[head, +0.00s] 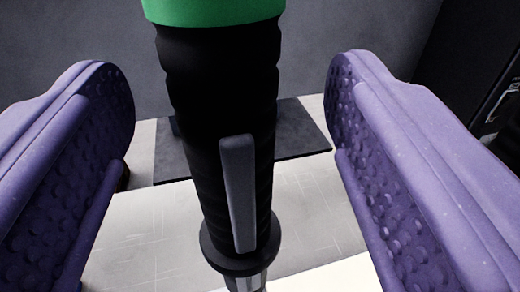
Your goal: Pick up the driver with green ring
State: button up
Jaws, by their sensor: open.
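The driver with the green ring (222,110) stands close in front of the camera, near upright and slightly tilted. Its black ribbed handle has a grey strip on its front, and the green ring (215,10) shows at the top edge. A black collar and the start of a metal shaft show at the bottom edge; the tip and the top end are out of view. My gripper (235,115) is open, with one purple dimpled finger on each side of the handle. A gap shows between each finger and the handle.
A dark grey mat (292,135) lies on the light tiled floor (130,225) behind the driver. A grey wall (330,45) stands at the back. A black cabinet-like object (465,60) stands at the upper right. A bright white surface (335,275) shows at the bottom.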

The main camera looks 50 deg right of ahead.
jog(key=x, duration=0.5)
jog(key=shift+w+d+r, duration=0.1)
jog(key=shift+w+r, duration=0.05)
jog(key=shift+w, duration=0.05)
jog(key=shift+c, duration=0.2)
grip_shut()
